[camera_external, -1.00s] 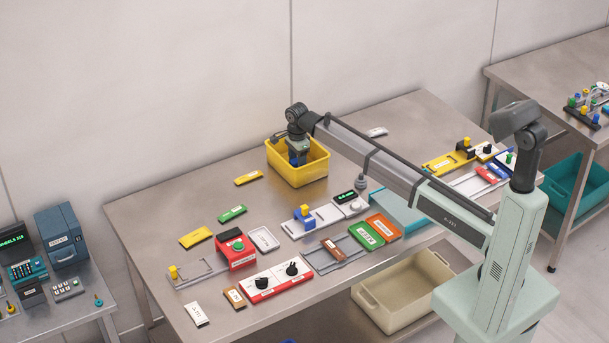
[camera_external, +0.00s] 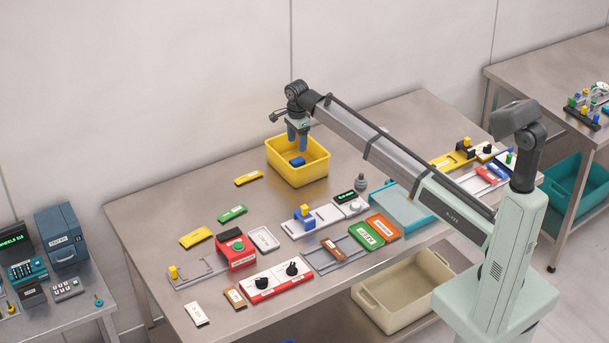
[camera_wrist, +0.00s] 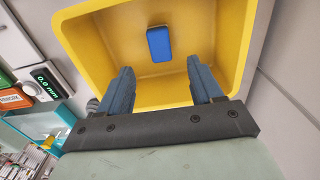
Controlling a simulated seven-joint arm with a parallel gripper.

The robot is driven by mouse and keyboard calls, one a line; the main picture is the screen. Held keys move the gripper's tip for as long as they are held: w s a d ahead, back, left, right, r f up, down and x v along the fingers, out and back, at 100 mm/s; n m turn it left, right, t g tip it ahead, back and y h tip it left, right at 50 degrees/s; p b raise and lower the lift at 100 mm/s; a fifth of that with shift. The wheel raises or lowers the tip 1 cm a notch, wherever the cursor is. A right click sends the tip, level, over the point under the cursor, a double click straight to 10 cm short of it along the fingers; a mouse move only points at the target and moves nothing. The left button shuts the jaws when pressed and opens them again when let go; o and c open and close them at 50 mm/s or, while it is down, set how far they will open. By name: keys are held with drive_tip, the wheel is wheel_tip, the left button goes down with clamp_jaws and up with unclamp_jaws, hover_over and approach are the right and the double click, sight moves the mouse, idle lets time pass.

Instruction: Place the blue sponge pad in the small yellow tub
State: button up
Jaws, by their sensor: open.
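The blue sponge pad (camera_external: 298,161) lies inside the small yellow tub (camera_external: 283,179) near the back of the table. In the wrist view the blue sponge pad (camera_wrist: 159,44) rests on the tub's floor, apart from the walls of the yellow tub (camera_wrist: 82,50). My gripper (camera_external: 298,149) is above the tub, open and empty. In the wrist view its two blue-grey fingers (camera_wrist: 158,76) are spread wide, with the pad beyond their tips and not touching them.
A teal tray (camera_external: 405,212), a green block and an orange block (camera_external: 384,226) lie right of centre. A red box with a green button (camera_external: 238,250) and several small parts fill the front left. A beige bin (camera_external: 400,295) sits below the table.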

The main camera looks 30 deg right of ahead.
wheel_tip(320, 180, up, 3)
drive_tip(key=shift+r, duration=0.1)
drive_tip(key=shift+o, duration=0.4)
